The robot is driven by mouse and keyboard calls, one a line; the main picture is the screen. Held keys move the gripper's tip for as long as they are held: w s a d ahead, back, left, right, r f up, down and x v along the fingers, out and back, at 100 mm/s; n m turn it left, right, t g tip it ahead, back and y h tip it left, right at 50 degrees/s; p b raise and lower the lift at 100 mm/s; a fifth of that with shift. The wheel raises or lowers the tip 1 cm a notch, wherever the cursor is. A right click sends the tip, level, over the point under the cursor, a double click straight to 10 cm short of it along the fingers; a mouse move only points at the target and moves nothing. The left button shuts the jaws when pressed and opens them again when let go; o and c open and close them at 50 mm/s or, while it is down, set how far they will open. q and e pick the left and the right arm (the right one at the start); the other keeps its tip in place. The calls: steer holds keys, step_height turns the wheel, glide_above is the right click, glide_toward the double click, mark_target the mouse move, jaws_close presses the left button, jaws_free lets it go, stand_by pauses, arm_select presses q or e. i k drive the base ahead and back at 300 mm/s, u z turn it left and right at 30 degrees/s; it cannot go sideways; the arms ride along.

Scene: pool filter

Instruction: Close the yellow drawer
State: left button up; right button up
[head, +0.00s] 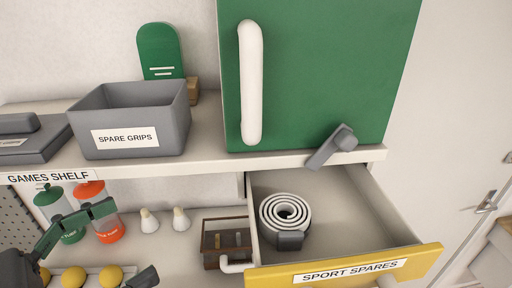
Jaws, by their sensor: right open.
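The yellow drawer (428,262) stands pulled out under the shelf at the lower right. Its yellow front is labelled "SPORT SPARES". Its light inside holds a coiled white strap (284,212) with a dark grey end piece. A white curved piece (230,265) sticks out at the left end of the front. My right gripper (132,242) is at the lower left, with its two fingers spread apart and nothing between them. It is well left of the drawer and not touching it. My left gripper is not in view.
A green door (320,75) with a white handle stands above the drawer, and a grey lever (332,146) is at its foot. A grey "SPARE GRIPS" bin (165,128) is on the shelf. Bottles, yellow balls (73,277) and a brown box (225,242) lie below.

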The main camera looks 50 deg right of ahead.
mark_target(357, 238)
steer(key=k, duration=1.5)
